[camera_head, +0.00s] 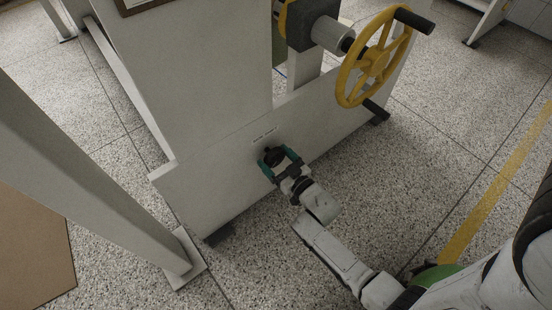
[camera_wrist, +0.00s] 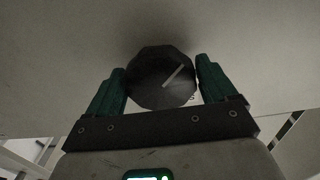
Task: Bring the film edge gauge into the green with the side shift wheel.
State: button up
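A small dark faceted knob (camera_head: 273,157) sits low on the pale side panel of the machine, below a small label strip; I take it for the side shift wheel. In the wrist view the knob (camera_wrist: 160,78) shows a light pointer line slanting to the upper right. My gripper (camera_head: 279,162) reaches it with its teal fingers, one on each side of the knob. In the wrist view the fingers (camera_wrist: 161,68) flank its rim closely; whether both touch it I cannot tell. No film edge gauge shows in either view.
A large yellow handwheel (camera_head: 374,62) with black handles stands out from the machine at upper right. The pale machine panel (camera_head: 205,185) rises in front of my gripper. A slanted pale post (camera_head: 100,170) stands at left. The speckled floor (camera_head: 400,170) is open at right.

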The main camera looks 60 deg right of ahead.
jog(key=shift+o, duration=1.2)
jog(key=shift+s, duration=0.1)
jog(key=p+v, duration=0.3)
jog(key=v, duration=0.7)
jog(key=shift+s, duration=0.3)
jog(key=shift+a, duration=0.1)
